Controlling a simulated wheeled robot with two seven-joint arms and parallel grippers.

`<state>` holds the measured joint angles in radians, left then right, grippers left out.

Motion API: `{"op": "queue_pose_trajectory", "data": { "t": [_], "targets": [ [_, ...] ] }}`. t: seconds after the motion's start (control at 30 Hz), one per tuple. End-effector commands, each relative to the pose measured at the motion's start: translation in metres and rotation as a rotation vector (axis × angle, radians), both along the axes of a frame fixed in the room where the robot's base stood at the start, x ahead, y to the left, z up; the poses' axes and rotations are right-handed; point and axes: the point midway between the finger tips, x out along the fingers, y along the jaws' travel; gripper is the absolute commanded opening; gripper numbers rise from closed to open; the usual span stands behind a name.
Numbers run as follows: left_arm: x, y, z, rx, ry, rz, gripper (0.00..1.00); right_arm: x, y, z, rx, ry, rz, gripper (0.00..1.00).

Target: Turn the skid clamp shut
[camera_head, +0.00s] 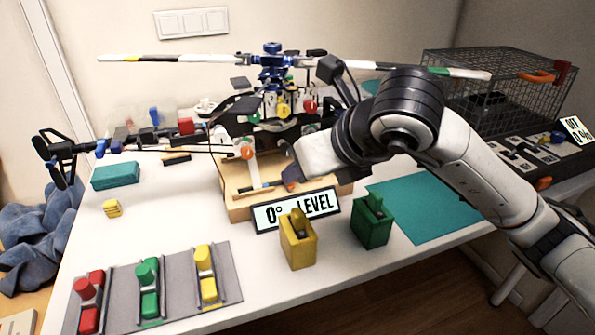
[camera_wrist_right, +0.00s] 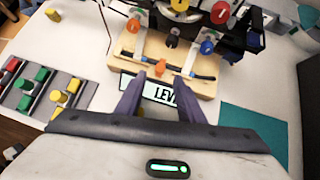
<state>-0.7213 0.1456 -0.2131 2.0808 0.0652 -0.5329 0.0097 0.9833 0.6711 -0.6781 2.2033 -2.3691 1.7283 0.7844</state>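The small orange skid clamp (camera_wrist_right: 161,67) sits on the wooden block (camera_wrist_right: 203,86), by the dark skid bar, just past my fingertips in the right wrist view. In the head view an orange bit (camera_head: 291,186) shows at the block (camera_head: 238,208), partly behind my gripper. My right gripper (camera_wrist_right: 152,80) is open, with its two dark fingers apart and pointing at the clamp; I cannot tell whether they touch it. The model helicopter (camera_head: 272,75) stands over the block with its rotor spread wide. My left gripper is not in view.
A "0° LEVEL" sign (camera_head: 295,209) stands before the block. Yellow (camera_head: 297,248) and green (camera_head: 372,228) boxes stand near the front edge. A grey tray (camera_head: 231,262) holds red, green and yellow pieces. A teal mat (camera_head: 425,205) lies at right, a wire cage (camera_head: 500,75) behind it.

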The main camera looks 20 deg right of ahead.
Motion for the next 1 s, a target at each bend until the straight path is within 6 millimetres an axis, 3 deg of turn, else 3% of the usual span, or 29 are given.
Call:
{"op": "queue_pose_trajectory", "data": {
  "t": [0.1,0.3,1.0],
  "targets": [
    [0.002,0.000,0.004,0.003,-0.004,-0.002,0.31,-0.016,-0.004,0.019,-0.001,-0.003,0.000,0.35],
    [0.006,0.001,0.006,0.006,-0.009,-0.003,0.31,-0.032,-0.007,0.034,0.000,0.000,-0.001,0.35],
    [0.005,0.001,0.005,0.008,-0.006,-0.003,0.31,-0.036,-0.008,0.036,0.000,0.002,-0.001,0.35]
  ]
}}
